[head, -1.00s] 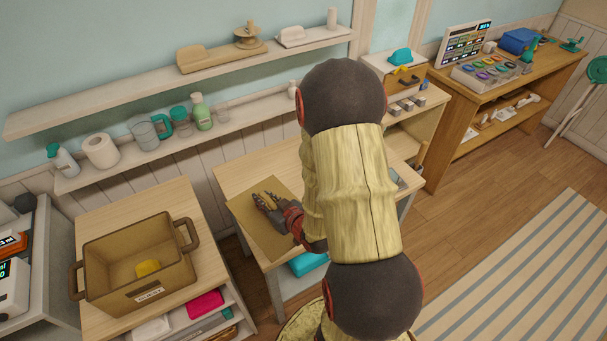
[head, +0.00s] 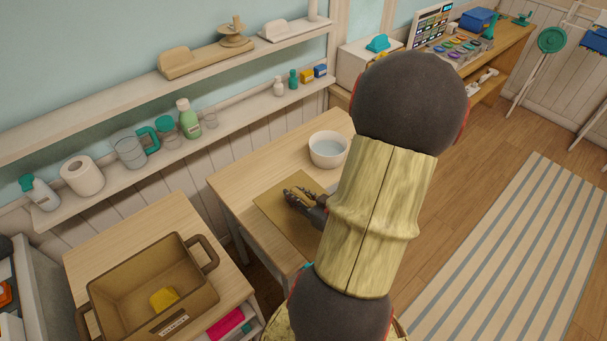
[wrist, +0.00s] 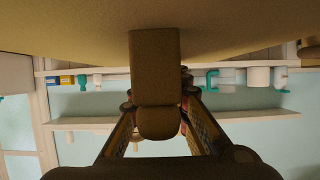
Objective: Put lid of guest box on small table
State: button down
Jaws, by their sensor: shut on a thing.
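My gripper (head: 292,193) is shut on the handle (wrist: 155,75) of a flat brown lid (head: 285,220). The lid lies level over the light wooden small table (head: 233,188); I cannot tell whether it touches the tabletop. My arm hides its right part. In the wrist view the lid (wrist: 70,30) fills the top of the picture, with the handle between the fingers. The brown box (head: 110,285) stands open on the left table, with a yellow thing (head: 164,298) inside. Its front label is too small to read.
A white bowl (head: 328,150) stands on the small table behind the lid. A wall shelf (head: 235,122) with bottles, cups and a paper roll (head: 82,175) runs along the back. The table's left part is bare. A striped rug (head: 490,260) lies at right.

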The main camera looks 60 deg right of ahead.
aim_at(282, 186)
jog(key=b+x, duration=0.1)
jog(key=x, duration=0.2)
jog(key=b+x, duration=0.1)
jog(key=x, duration=0.2)
jog(key=b+x, duration=0.1)
jog(key=x, duration=0.3)
jog(key=shift+s+d+f+b, duration=0.25)
jog(key=shift+d+b, duration=0.05)
jog(key=shift+d, duration=0.1)
jog(key=w+f, duration=0.1)
jog(key=w+d+f+b, duration=0.1)
jog(key=f, duration=0.1)
jog(key=w+d+f+b, duration=0.1)
jog(key=f, duration=0.1)
jog(key=shift+w, duration=0.4)
jog(key=shift+w+d+f+b, duration=0.15)
jog(key=shift+f+b, duration=0.45)
jog(key=shift+f, duration=0.3)
jog(key=shift+w+a+f+b, duration=0.1)
jog(key=shift+f+b, duration=0.5)
jog(key=shift+f, duration=0.25)
jog(key=shift+f, duration=0.2)
jog(key=c, duration=1.7)
grip_release()
jog(key=shift+r, duration=0.1)
